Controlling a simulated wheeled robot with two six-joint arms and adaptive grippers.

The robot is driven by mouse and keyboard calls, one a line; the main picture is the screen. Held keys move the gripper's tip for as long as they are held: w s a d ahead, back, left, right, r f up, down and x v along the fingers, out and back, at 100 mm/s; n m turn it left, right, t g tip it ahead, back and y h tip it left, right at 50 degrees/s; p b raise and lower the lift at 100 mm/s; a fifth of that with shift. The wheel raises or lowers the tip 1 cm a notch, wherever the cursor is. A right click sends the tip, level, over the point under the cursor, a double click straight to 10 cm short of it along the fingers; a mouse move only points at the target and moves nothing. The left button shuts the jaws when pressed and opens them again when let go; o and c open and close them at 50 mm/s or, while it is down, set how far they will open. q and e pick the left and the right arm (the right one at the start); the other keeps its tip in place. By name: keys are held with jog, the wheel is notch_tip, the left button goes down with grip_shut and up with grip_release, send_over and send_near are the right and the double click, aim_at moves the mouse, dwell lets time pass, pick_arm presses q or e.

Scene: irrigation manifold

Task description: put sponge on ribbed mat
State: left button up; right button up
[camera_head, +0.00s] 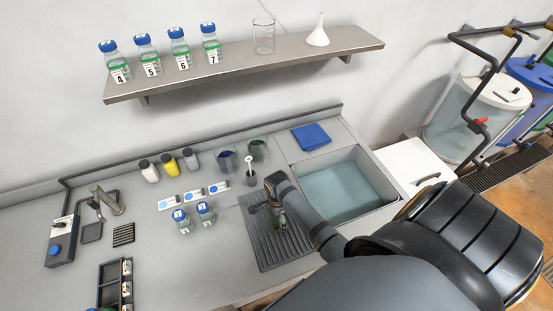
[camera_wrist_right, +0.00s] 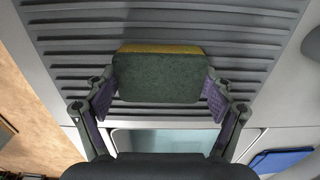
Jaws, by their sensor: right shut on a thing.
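The sponge (camera_wrist_right: 158,78) is green with a yellow layer along its far edge. My right gripper (camera_wrist_right: 160,95) is shut on it, with one finger at each side. In the head view my right gripper (camera_head: 268,205) is over the grey ribbed mat (camera_head: 272,254), and its wrist hides part of the mat. The mat's ridges also show behind the sponge in the right wrist view (camera_wrist_right: 70,58). I cannot tell whether the sponge touches the mat or hangs just above it. My left gripper is not in view.
A sink basin (camera_head: 340,190) lies right of the mat, with a blue cloth (camera_head: 311,137) behind it. A shelf (camera_head: 240,66) with bottles hangs above.

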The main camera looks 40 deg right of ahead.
jog(key=shift+s+a, duration=0.15)
jog(key=o, duration=1.3)
jog(key=shift+f, duration=0.2)
jog(key=shift+c, duration=0.2)
jog(key=shift+o, duration=0.4)
jog(key=shift+w, duration=0.2)
jog(key=shift+s+r, duration=0.1)
jog(key=shift+r, duration=0.05)
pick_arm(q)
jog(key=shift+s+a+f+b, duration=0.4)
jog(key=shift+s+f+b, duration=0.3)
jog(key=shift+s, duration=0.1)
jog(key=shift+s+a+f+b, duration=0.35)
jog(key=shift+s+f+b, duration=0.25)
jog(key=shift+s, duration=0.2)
pick_arm(e)
notch_tip(320, 180, up, 12)
jog(key=shift+r, duration=0.15)
